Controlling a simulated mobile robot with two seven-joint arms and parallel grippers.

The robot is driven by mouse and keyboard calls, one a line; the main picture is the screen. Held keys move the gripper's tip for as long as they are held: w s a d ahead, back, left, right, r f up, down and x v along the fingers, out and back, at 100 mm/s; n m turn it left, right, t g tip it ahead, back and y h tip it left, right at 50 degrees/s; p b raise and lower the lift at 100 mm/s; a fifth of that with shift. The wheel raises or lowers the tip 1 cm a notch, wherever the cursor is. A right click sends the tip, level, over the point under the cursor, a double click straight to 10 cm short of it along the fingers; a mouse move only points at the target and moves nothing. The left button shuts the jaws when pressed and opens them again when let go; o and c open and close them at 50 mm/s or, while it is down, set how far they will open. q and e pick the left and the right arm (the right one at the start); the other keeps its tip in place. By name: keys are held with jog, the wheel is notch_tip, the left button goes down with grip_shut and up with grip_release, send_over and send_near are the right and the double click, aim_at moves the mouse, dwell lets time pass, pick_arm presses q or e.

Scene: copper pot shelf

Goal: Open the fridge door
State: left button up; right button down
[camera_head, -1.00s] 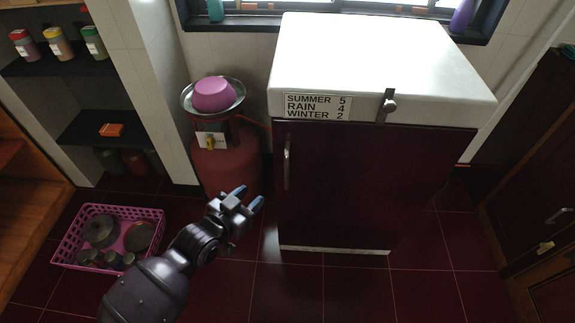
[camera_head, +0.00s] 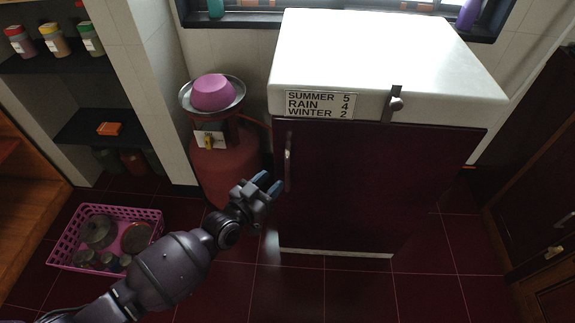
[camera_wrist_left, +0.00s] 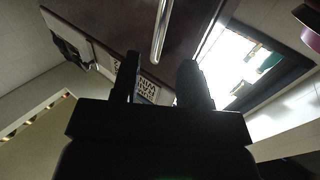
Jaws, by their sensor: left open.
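The fridge (camera_head: 360,190) has a dark red door, shut, and a white top (camera_head: 385,60). Its silver vertical handle (camera_head: 288,162) is on the door's left side. In the left wrist view the handle (camera_wrist_left: 161,30) shows beyond the fingertips, near the top. My left gripper (camera_head: 270,185) is open and empty, just left of and slightly below the handle, apparently not around it. In the left wrist view its two dark fingers (camera_wrist_left: 160,80) stand apart. My right gripper is not seen.
A red gas cylinder (camera_head: 222,165) with a plate and pink bowl (camera_head: 212,93) on top stands left of the fridge. A pink basket (camera_head: 62,235) of pots sits on the floor at left. Wooden cabinets (camera_head: 545,190) stand at right. Floor before the fridge is clear.

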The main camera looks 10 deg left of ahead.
aim_at(286, 169)
pick_arm(q)
jog(key=b+x, duration=0.1)
jog(key=x, duration=0.5)
jog(key=shift+w+d+f, duration=0.1)
jog(key=shift+w+f, duration=0.05)
jog(key=shift+f, duration=0.05)
jog(key=shift+w+d+r, duration=0.15)
jog(key=shift+w+d, duration=0.1)
jog(key=shift+w, duration=0.2)
jog(key=shift+c, duration=0.5)
grip_shut()
